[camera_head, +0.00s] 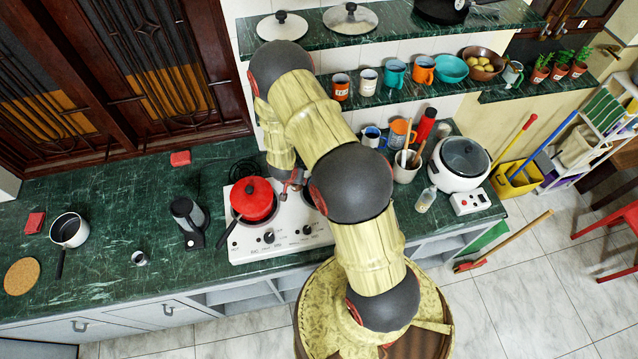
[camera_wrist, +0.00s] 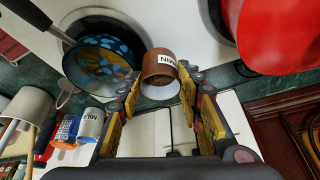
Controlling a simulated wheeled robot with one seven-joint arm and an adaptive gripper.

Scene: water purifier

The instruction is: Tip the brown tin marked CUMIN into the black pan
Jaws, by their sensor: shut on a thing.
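The brown tin (camera_wrist: 158,64) with a white label is between the fingertips of my gripper (camera_wrist: 160,90) in the wrist view. The label is partly visible and looks upside down. My gripper is shut on the tin; a pale grey end of it faces the camera.
A white utensil pot (camera_head: 407,168), mugs and a rice cooker (camera_head: 462,160) stand to the right. The counter left of the black grinder (camera_head: 188,218) is mostly open.

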